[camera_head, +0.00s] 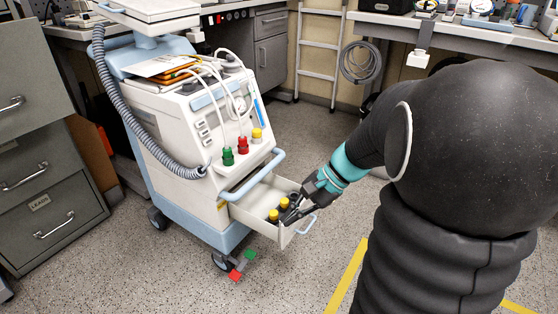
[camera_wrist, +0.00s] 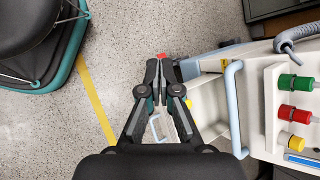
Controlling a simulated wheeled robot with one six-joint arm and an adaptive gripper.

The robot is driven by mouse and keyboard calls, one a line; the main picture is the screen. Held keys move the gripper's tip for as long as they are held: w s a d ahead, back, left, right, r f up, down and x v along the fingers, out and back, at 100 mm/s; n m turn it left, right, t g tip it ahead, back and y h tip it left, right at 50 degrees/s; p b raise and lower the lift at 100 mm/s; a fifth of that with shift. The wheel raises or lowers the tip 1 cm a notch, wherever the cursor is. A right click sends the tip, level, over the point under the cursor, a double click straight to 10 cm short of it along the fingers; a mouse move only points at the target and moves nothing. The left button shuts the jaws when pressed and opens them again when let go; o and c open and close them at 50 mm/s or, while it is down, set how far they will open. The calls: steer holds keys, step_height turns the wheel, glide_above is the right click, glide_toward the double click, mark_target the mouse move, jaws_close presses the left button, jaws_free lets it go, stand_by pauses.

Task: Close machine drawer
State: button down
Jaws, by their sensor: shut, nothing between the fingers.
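The white machine (camera_head: 215,120) stands at the left centre of the head view, with its low drawer (camera_head: 252,213) pulled open toward the lower right. The drawer has a light-blue front handle (camera_head: 306,226) and holds small yellow-capped items (camera_head: 273,215). My gripper (camera_head: 287,221) is shut and empty, pointing down at the outer end of the drawer. In the wrist view, my gripper's fingertips (camera_wrist: 158,64) are together, with the drawer (camera_wrist: 208,100) to their right. The drawer handle (camera_wrist: 154,127) shows between my finger links. I cannot tell whether my fingers touch the drawer.
A light-blue push bar (camera_head: 252,175) juts out above the drawer. Grey cabinets (camera_head: 45,190) stand at left, benches along the back. The floor in front is clear, with yellow tape (camera_head: 346,275).

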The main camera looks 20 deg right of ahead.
steer(key=w+d+f+m+t+y+b, duration=0.1)
steer(key=w+d+f+m+t, duration=0.25)
steer(key=d+f+m, duration=0.4)
steer(key=w+d+f+m+t+y+b, duration=0.15)
steer(key=d+f+m+t, duration=0.3)
steer(key=d, duration=0.55)
steer(key=w+d+f+m+t+y, duration=0.1)
steer(key=w+d+f+m+t, duration=0.35)
steer(key=d, duration=0.45)
steer(key=x, duration=1.3)
steer(key=shift+a+f+b, duration=0.35)
steer(key=shift+f+b, duration=0.05)
steer(key=shift+w+h, duration=0.1)
steer(key=shift+h, duration=0.15)
